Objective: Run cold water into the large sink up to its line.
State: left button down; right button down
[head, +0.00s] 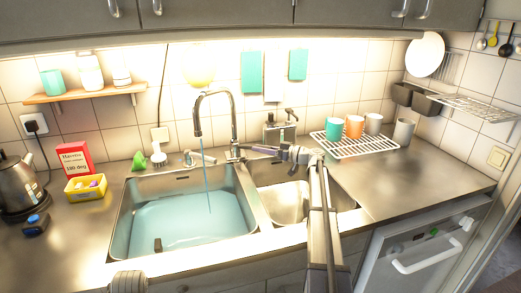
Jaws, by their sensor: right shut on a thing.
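The large sink (124,222) is the left basin and holds pale blue water (190,222) over its whole floor. The tall curved tap (235,118) stands behind the basins with its spout over the large sink, and a thin blue stream (207,190) falls from it into the water. My right gripper (241,152) reaches over the small sink (288,205) to the tap's base and is shut on what looks like the tap's lever, mostly hidden by the jaws. I cannot make out the fill line. A small dark piece (158,245) shows at the front wall.
A drying rack (355,145) with several cups stands right of the sinks. A white brush (158,155) and a green item (139,161) sit behind the large sink. A kettle (18,185), a red box (76,158) and a yellow tub (86,189) stand left.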

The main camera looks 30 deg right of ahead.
jog(key=shift+s+a, duration=0.1)
dwell(0.3)
jog(key=s+a+m+t+h, duration=0.2)
jog(key=a+m+t+h, duration=0.2)
jog(key=h, duration=0.7)
jog(key=shift+s+a+m, duration=0.2)
jog(key=shift+a+m, duration=1)
jog(key=shift+m, duration=0.7)
jog(key=shift+h, duration=0.3)
jog(key=c, duration=0.7)
grip_release()
